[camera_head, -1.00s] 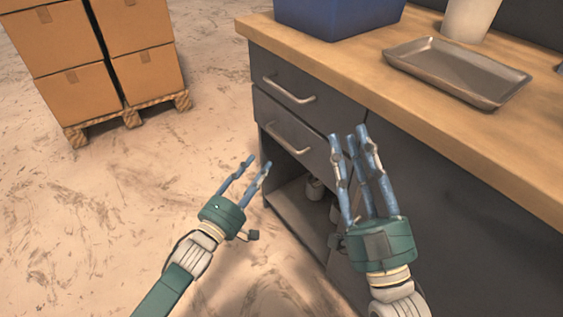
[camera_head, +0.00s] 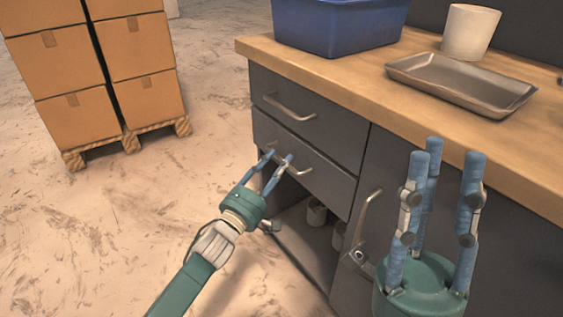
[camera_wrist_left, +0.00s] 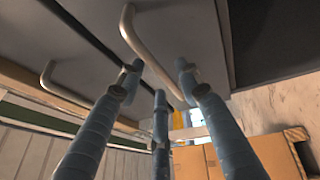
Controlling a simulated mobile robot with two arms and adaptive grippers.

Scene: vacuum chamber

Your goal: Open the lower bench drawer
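The lower bench drawer (camera_head: 325,178) has a grey front and sits flush under the upper drawer (camera_head: 315,118). Its curved metal handle (camera_head: 302,172) is partly hidden behind my left fingertips. My left gripper (camera_head: 275,160) is at this handle with its fingers apart. In the left wrist view the handle (camera_wrist_left: 140,48) runs between the spread fingers of my left gripper (camera_wrist_left: 158,78); I cannot tell whether they touch it. My right gripper (camera_head: 442,165) is open and empty, its fingers pointing up, in front of the cabinet at the right.
Under the drawers is an open shelf with cups (camera_head: 316,212). A cabinet handle (camera_head: 368,222) stands beside my right gripper. On the wooden benchtop (camera_head: 350,75) are a blue bin (camera_head: 335,28), a metal tray (camera_head: 460,85) and a white cup (camera_head: 470,30). Boxes (camera_head: 80,115) stand left; floor between is clear.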

